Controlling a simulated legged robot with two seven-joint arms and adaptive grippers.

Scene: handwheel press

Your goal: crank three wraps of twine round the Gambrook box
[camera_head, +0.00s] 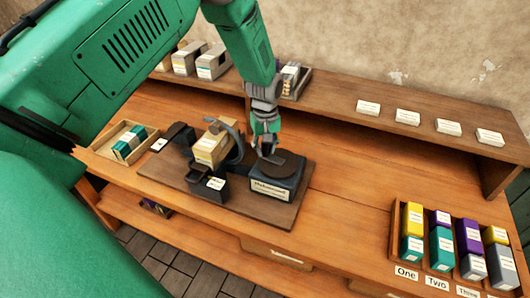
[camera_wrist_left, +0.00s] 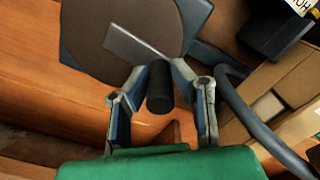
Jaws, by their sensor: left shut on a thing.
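A tan box (camera_head: 210,148) with a white label sits on the dark machine, at a curved grey ring (camera_head: 238,138); its label is too small to read. The ring also shows in the wrist view (camera_wrist_left: 247,112), beside the box (camera_wrist_left: 285,80). To the right stands a dark housing (camera_head: 290,184) with a round crank disc (camera_head: 285,162) on top, seen large in the wrist view (camera_wrist_left: 95,35). My left gripper (camera_head: 264,150) is at the disc's edge, its fingers shut on the black crank knob (camera_wrist_left: 160,88). My right gripper is in neither view.
The machine stands on a brown board (camera_head: 225,206) on the wooden bench. A tray (camera_head: 104,147) with a teal box lies at left. A divided crate (camera_head: 395,228) of coloured boxes stands at right. Boxes and white cards (camera_head: 407,117) line the back shelf.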

